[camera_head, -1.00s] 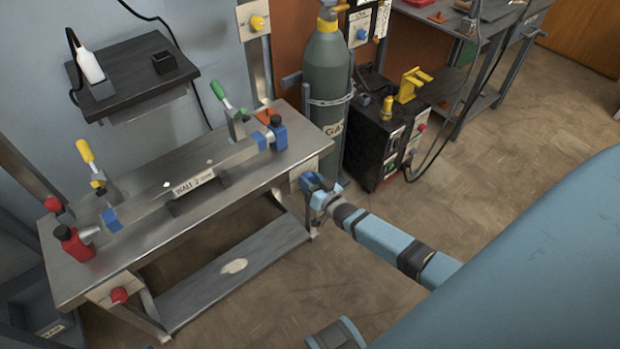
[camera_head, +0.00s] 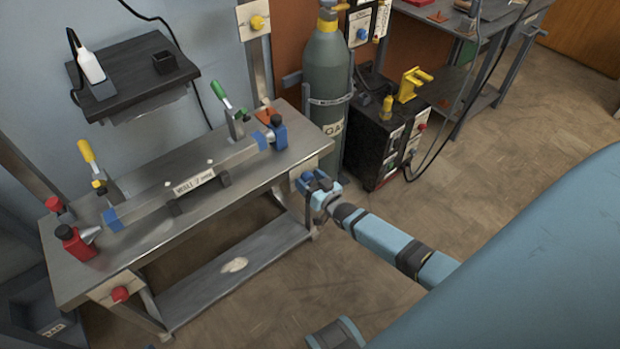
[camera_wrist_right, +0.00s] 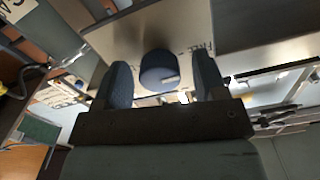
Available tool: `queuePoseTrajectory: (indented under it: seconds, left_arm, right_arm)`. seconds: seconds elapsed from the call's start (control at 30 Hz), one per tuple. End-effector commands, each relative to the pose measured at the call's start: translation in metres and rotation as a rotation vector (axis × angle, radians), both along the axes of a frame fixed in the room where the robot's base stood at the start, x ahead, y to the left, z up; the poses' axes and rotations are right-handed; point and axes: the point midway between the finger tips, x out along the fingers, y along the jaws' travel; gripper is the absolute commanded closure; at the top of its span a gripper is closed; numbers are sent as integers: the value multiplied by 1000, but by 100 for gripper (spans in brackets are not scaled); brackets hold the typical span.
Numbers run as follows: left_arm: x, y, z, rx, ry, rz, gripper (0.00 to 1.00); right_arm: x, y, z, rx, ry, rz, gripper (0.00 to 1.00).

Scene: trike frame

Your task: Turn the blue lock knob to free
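The blue lock knob (camera_wrist_right: 158,72) sits on a pale plate (camera_wrist_right: 130,38) and shows between my right gripper's fingers in the right wrist view. The knob has a pale mark on its face pointing toward the right finger. Lettering that seems to read FREE is on the plate, up and right of the knob. My right gripper (camera_wrist_right: 163,82) is open, one finger on each side of the knob with a visible gap on both sides. In the head view my right gripper (camera_head: 319,190) is at the bench's front right corner and mostly hides the knob. My left gripper is not in view.
The metal bench (camera_head: 150,250) carries a clamped bar (camera_head: 180,183), with a red knob (camera_head: 120,294) on its front left. A gas cylinder (camera_head: 325,75) and a black machine (camera_head: 372,140) stand behind my right gripper. The floor to the right is open.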

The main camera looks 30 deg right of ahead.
Motion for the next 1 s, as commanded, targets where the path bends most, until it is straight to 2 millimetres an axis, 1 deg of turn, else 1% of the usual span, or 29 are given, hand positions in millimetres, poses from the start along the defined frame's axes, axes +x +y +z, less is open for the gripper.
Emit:
queuePoseTrajectory:
  seconds: [0.17,0.27,0.37,0.6,0.7,0.83,1.0]
  left_arm:
    - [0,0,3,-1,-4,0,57]
    - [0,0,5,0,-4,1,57]
    - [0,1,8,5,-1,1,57]
    - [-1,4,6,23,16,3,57]
    - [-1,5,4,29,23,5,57]
    - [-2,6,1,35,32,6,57]
    - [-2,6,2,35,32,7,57]
  right_arm:
    - [-2,0,0,0,1,0,35]
    - [-10,-1,0,0,2,-1,35]
    - [-27,-3,1,0,3,0,35]
    - [-83,-6,1,0,4,1,35]
    - [-103,-8,1,0,3,0,35]
    - [-124,-10,1,0,1,-1,35]
    - [-136,-11,0,0,1,0,35]
